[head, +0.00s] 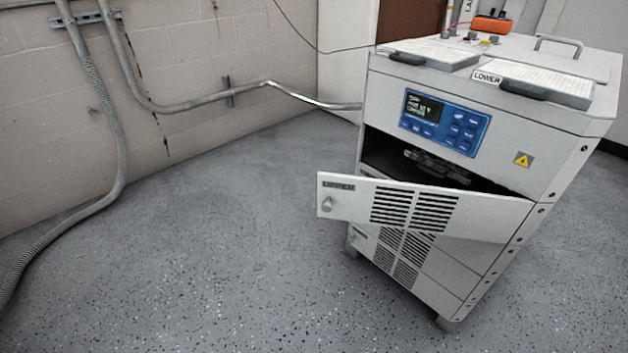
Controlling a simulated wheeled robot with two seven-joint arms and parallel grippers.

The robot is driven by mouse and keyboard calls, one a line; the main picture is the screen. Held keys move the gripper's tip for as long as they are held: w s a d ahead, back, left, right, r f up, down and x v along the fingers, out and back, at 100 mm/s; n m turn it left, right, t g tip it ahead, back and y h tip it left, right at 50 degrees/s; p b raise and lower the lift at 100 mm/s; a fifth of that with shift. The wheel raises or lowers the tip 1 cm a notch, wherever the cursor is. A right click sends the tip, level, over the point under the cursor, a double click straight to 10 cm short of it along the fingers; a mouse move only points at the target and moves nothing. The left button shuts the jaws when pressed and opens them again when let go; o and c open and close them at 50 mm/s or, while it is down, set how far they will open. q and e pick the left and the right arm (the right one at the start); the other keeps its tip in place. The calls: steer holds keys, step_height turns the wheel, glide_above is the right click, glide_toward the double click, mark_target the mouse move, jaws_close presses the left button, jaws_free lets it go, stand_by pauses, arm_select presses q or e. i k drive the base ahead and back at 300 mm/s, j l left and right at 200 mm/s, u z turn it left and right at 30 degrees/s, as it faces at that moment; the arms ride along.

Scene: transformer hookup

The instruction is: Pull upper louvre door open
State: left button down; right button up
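The upper louvre door (470,219) is on the front of a light grey cabinet (540,150) at the right of the head view. It stands partly open, swung out at its left side, with its hinge side at the cabinet's right edge. A round knob (327,204) and a small dark label sit near its free left edge. Behind it the dark upper compartment (385,155) shows, with a metal part (438,166) inside. The lower louvre door (400,262) below looks shut, partly hidden by the upper door. Neither of my grippers is in view.
Two white panels with black handles lie on the cabinet top, one (548,82) labelled LOWER. An orange device (492,24) stands behind them. Conduits (110,130) run along the left wall to the floor. The speckled floor (220,260) left of the cabinet is clear.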

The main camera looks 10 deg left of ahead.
mark_target(489, 218)
steer(key=i+j, duration=0.15)
steer(key=j, duration=0.25)
steer(key=i+j, duration=0.15)
steer(key=j, duration=0.2)
steer(key=i+j+u, duration=0.1)
steer(key=j, duration=0.3)
